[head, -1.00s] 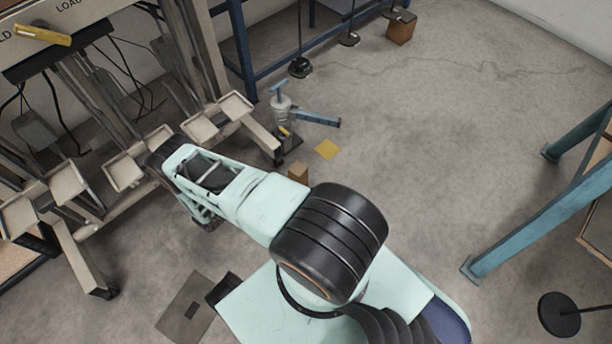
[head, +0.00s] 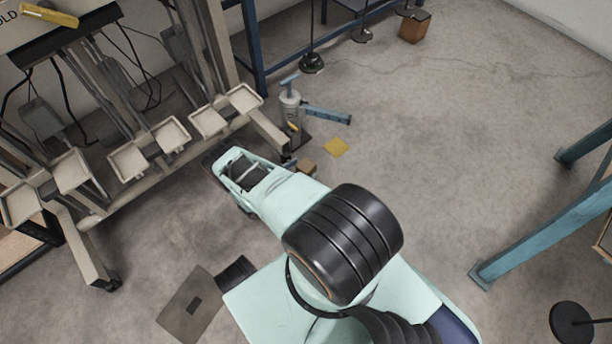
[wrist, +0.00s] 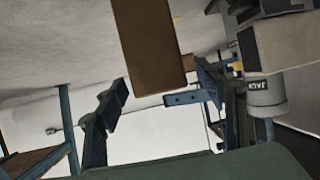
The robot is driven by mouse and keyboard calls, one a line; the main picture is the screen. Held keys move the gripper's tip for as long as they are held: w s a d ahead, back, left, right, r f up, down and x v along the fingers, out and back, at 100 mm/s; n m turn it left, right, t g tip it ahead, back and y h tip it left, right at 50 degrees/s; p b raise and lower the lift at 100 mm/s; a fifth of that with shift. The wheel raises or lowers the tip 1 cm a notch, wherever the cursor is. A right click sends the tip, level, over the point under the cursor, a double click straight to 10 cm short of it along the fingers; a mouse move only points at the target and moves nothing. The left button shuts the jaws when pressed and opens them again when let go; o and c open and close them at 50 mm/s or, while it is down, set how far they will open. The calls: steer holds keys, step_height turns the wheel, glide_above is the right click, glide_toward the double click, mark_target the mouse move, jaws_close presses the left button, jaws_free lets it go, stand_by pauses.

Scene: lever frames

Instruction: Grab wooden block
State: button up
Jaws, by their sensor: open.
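The wooden block (head: 307,167) stands on the floor in the head view, partly hidden behind my pale green arm and close to the base of the white and blue jack. In the wrist view, which looks upside down, the block (wrist: 148,40) is a large brown shape coming down from the top edge. My gripper (wrist: 161,82) shows there with its two dark fingers spread apart, one on each side of the block's lower end in the picture. I cannot tell whether the block is between the fingers or beyond them; no contact shows.
The jack (head: 290,108) with its blue handle stands close by the block and also shows in the wrist view (wrist: 266,92). A yellow sheet (head: 335,147) lies on the floor. A rack with trays (head: 170,134) is at the left.

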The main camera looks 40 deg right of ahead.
steer(key=x, duration=0.2)
steer(key=shift+d+f, duration=0.1)
steer(key=shift+d, duration=0.15)
steer(key=shift+c, duration=0.5)
steer(key=shift+w, duration=0.1)
jaws_close()
